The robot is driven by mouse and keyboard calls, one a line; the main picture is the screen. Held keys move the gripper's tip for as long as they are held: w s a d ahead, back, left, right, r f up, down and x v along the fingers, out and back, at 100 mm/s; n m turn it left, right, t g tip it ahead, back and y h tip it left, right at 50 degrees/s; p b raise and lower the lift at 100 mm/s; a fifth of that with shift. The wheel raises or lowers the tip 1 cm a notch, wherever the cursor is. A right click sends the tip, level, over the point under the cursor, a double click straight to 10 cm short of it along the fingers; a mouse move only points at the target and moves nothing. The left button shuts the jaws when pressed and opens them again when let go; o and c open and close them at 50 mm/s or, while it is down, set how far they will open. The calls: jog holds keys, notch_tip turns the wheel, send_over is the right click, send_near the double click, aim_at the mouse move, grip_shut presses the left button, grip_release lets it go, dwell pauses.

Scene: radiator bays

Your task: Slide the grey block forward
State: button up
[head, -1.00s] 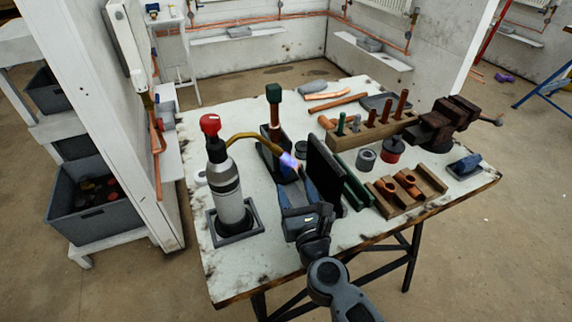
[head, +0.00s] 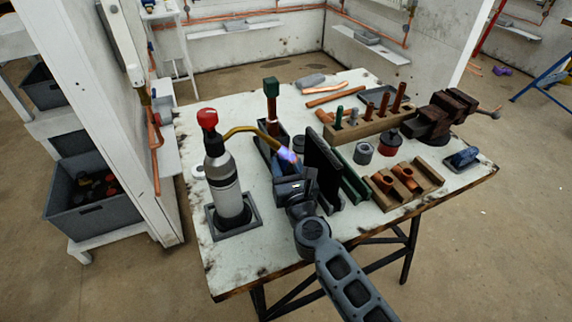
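A dark grey block (head: 272,129) appears to be at the foot of an upright copper pipe (head: 271,108) with a green top (head: 270,86). It sits in a dark, low channel on the bench; its lower part is largely hidden. My gripper (head: 284,168) is low over the bench, on the near side of the block, pointing away from me. Its fingertips are hidden by the gripper body and the torch flame, so contact and opening are unclear.
A red-topped torch bottle (head: 223,185) stands left; its brass neck (head: 245,129) and blue flame (head: 287,155) reach close to my gripper. A black upright panel (head: 322,168) is close on the right. A wooden rack (head: 365,128) and vise (head: 440,118) stand farther right.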

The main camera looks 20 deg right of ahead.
grip_shut()
dwell(0.3)
jog(key=s+b, duration=0.1)
jog(key=s, duration=1.3)
jog(key=shift+s+f, duration=0.1)
jog(key=shift+s, duration=0.1)
jog(key=shift+o, duration=1.4)
grip_release()
jog(key=s+a+b, duration=0.1)
jog(key=s+b, duration=0.1)
jog(key=s, duration=0.5)
jog(key=shift+s+a, duration=0.15)
jog(key=shift+s, duration=0.25)
